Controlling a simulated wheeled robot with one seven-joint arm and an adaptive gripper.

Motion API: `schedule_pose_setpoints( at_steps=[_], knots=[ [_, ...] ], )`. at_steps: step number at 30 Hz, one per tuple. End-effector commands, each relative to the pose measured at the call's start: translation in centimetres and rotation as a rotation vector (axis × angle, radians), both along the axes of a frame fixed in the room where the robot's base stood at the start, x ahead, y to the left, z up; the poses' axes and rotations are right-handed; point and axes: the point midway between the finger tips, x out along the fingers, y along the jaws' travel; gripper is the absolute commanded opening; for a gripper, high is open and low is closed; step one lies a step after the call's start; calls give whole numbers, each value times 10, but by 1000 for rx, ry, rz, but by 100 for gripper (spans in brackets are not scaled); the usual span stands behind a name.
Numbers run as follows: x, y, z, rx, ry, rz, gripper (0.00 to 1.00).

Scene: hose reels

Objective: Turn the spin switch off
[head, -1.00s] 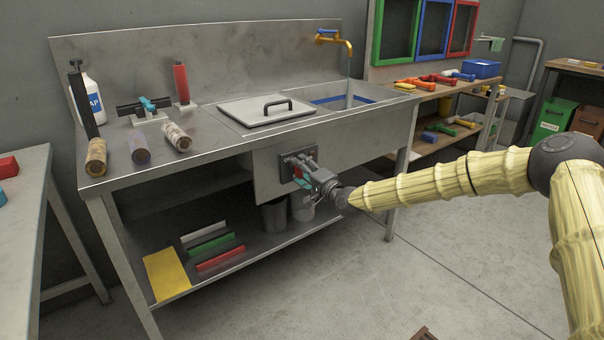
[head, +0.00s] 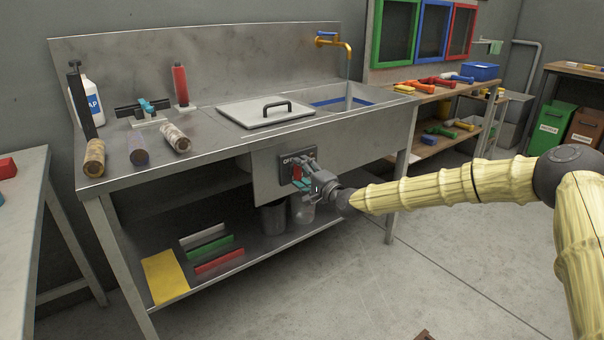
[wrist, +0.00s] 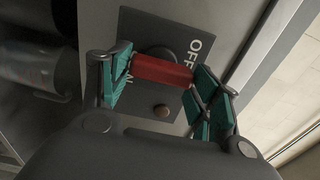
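The spin switch has a red handle (wrist: 162,71) on a dark plate (wrist: 143,25) marked OFF. The plate is on the front panel of the sink bench, and the switch also shows in the head view (head: 297,173). The handle lies crosswise in the wrist view, beside the OFF mark; another label near the left finger is partly hidden. My gripper (wrist: 160,87) is at the switch, its teal-padded fingers wide apart, one at each end of the handle. Whether the pads touch it is unclear. In the head view my gripper (head: 306,180) hides part of the switch.
The sink bench (head: 232,152) has a lower shelf with buckets (head: 272,217) below the switch. A lid (head: 264,109) and a yellow tap (head: 342,45) are above. Open floor lies in front and to the right.

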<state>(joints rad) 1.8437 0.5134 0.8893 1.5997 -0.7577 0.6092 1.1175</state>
Motion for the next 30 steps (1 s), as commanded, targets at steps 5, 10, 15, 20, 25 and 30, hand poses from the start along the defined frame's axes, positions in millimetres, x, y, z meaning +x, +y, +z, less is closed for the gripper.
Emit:
schedule_pose_setpoints(
  at_steps=[5,10,15,20,25,30],
  knots=[
    [0,0,0,-1,-1,1,80],
    [0,1,0,-1,-1,1,80],
    [-4,-3,0,-1,-1,1,80],
    [-20,-14,1,0,0,2,80],
    [-44,-33,0,1,1,0,80],
    [-67,-49,1,0,0,0,80]
  ],
)
